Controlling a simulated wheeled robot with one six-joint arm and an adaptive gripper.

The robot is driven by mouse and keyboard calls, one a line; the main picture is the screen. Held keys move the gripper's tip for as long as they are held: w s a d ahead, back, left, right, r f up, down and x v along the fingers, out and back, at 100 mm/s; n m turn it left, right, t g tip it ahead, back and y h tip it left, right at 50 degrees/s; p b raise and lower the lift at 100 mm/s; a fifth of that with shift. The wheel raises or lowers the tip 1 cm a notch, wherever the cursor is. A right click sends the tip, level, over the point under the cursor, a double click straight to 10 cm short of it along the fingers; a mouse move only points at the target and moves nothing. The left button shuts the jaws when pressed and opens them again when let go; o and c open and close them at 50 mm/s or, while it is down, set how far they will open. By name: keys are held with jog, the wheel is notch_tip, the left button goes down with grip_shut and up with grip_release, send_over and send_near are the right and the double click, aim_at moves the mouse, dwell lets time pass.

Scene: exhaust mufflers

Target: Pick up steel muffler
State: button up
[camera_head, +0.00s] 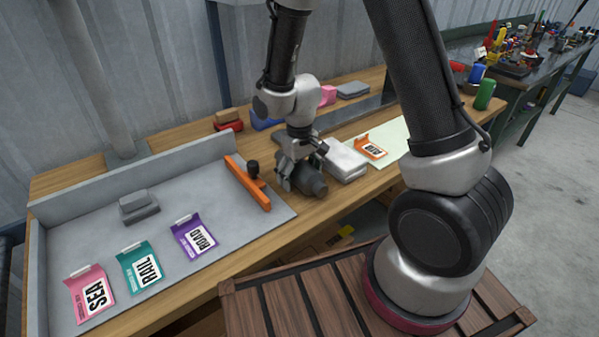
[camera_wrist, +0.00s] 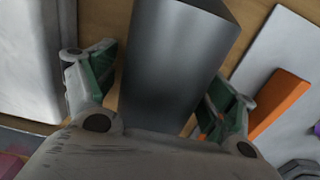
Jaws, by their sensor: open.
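The steel muffler (camera_head: 316,184) is a dark grey metal body lying on the wooden bench, to the right of the orange bar. My gripper (camera_head: 298,178) is down over it and hides part of it. In the wrist view the muffler (camera_wrist: 172,62) is a smooth dark grey body between the two fingers. My gripper (camera_wrist: 157,92) is open there, with one green-padded finger on each side of the muffler. A narrow gap shows on the left side. I cannot tell whether the right finger touches it.
A white box (camera_head: 345,160) lies close on the right; an orange bar (camera_head: 248,183) with a black knob edges the grey tray (camera_head: 170,250) on the left. The tray holds SEA (camera_head: 90,293), RAIL (camera_head: 138,267) and ROAD (camera_head: 194,236) cards and a grey block (camera_head: 138,206).

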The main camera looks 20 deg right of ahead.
jog(key=c, duration=1.5)
